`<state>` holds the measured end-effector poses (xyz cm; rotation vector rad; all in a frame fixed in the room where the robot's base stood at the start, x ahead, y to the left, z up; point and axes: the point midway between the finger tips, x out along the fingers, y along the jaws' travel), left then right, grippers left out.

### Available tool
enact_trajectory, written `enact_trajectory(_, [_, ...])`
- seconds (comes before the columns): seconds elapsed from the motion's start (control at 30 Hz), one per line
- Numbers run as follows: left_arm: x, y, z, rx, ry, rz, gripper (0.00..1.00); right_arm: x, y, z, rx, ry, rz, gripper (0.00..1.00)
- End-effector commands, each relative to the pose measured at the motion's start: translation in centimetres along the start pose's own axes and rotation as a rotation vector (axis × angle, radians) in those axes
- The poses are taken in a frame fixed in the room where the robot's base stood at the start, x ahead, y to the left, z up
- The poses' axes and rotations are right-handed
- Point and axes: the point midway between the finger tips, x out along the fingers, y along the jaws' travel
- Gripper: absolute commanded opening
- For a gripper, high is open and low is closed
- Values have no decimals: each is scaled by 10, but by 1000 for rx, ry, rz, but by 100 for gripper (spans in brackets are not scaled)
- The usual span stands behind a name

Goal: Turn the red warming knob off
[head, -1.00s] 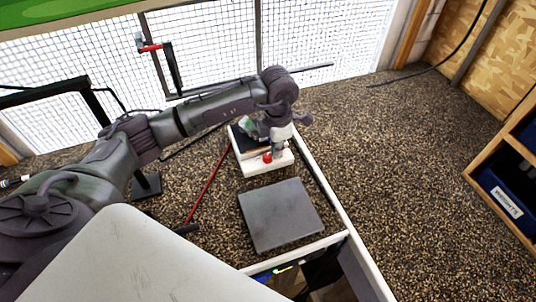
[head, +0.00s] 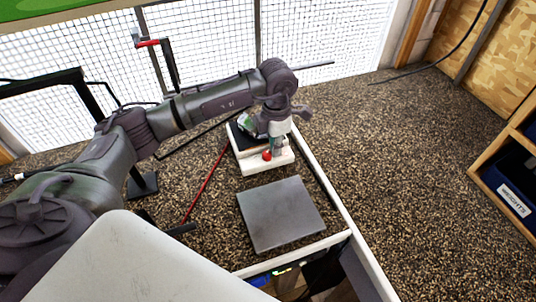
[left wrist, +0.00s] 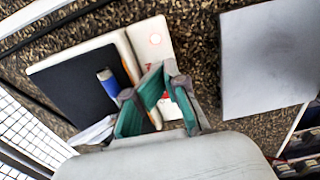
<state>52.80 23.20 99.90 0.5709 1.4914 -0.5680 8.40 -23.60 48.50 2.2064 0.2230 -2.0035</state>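The red warming knob (head: 267,156) is on the front of a white warmer box (head: 262,167) with a black top plate, in the head view. My left gripper (head: 277,146) points down at the box's front, just beside the knob in the picture; I cannot tell whether they touch. In the left wrist view, its teal-padded fingers (left wrist: 161,80) stand apart, with a little red showing between them. My right gripper is out of view.
A grey square plate (head: 281,213) lies in front of the box. A thin red shaft (head: 206,183) lies to its left. A white-edged rail (head: 334,200) runs along the right. A blue cylinder (left wrist: 108,82) is at the black plate's edge. Speckled floor at right is clear.

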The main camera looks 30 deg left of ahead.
Motion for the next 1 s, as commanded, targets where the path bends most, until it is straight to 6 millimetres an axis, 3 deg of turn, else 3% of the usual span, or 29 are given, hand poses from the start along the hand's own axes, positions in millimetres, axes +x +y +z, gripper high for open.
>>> enact_trajectory(0.03, [8,2,-5,-4,16,1,0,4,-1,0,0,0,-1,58])
enact_trajectory(1.0, [1,9,-5,-3,11,3,0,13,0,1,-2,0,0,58])
